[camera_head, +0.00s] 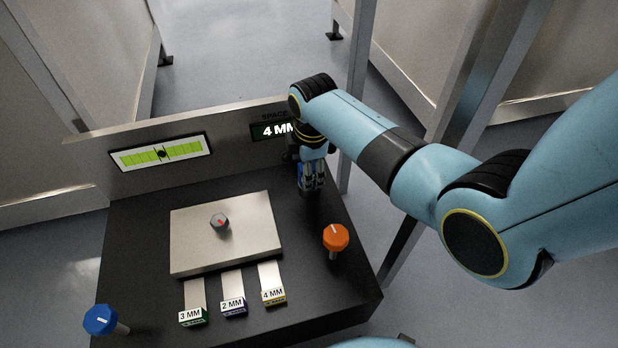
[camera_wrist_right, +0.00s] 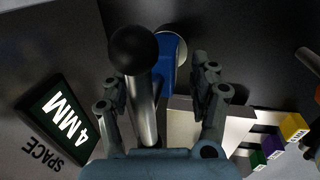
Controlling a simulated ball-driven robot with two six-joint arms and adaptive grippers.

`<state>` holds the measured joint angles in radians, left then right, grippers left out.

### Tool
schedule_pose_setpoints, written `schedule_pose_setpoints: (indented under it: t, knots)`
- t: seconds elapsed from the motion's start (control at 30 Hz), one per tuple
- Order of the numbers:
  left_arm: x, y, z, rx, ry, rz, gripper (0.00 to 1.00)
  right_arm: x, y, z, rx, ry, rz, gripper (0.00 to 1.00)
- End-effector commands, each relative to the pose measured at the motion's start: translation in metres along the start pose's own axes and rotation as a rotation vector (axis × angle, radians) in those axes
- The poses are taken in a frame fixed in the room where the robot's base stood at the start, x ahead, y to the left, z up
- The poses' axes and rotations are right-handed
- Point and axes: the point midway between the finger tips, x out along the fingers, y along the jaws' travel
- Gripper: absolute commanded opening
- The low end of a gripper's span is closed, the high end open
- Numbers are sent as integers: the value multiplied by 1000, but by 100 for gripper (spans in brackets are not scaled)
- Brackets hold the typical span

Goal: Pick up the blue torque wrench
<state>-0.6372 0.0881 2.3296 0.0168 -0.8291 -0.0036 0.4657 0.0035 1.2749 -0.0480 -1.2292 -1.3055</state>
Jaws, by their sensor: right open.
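The blue torque wrench shows in the right wrist view as a blue body (camera_wrist_right: 164,62) with a metal rod (camera_wrist_right: 143,110) and a black ball end (camera_wrist_right: 133,50). In the head view only a bit of blue (camera_head: 301,174) shows, mostly hidden by my right gripper (camera_head: 313,184), at the back right of the black table. My right gripper (camera_wrist_right: 156,82) is open, with its fingers on either side of the rod and blue body. Gaps show between fingers and wrench; I cannot tell if any finger touches it. My left gripper is not in view.
A metal plate with a small dial (camera_head: 220,222) lies mid-table. Gauge strips labelled 3 MM (camera_head: 193,317), 2 MM (camera_head: 233,306) and 4 MM (camera_head: 273,296) lie before it. An orange knob (camera_head: 336,237) and blue knob (camera_head: 100,320) stand at the sides. A back panel (camera_head: 230,150) carries displays.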

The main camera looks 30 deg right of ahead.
Motion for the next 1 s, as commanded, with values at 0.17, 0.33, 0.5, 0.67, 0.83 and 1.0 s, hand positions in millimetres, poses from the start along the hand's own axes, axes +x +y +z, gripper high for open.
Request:
schedule_pose_setpoints:
  t: [0.17, 0.33, 0.5, 0.67, 0.83, 1.0]
  knots:
    - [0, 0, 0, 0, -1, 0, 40, -1, 0, 0, 0, 0, 1, 56]
    - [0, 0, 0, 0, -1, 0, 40, 0, 0, 0, 0, 0, 0, 34]
    - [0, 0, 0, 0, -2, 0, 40, 0, 0, 0, 0, 0, 0, 12]
    - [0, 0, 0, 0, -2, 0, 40, 0, 0, 0, 0, 0, 1, 0]
    - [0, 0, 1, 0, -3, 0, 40, -1, 2, 0, 0, 0, 4, 0]
    - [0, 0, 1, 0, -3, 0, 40, -1, 1, 0, 0, 0, 4, 0]
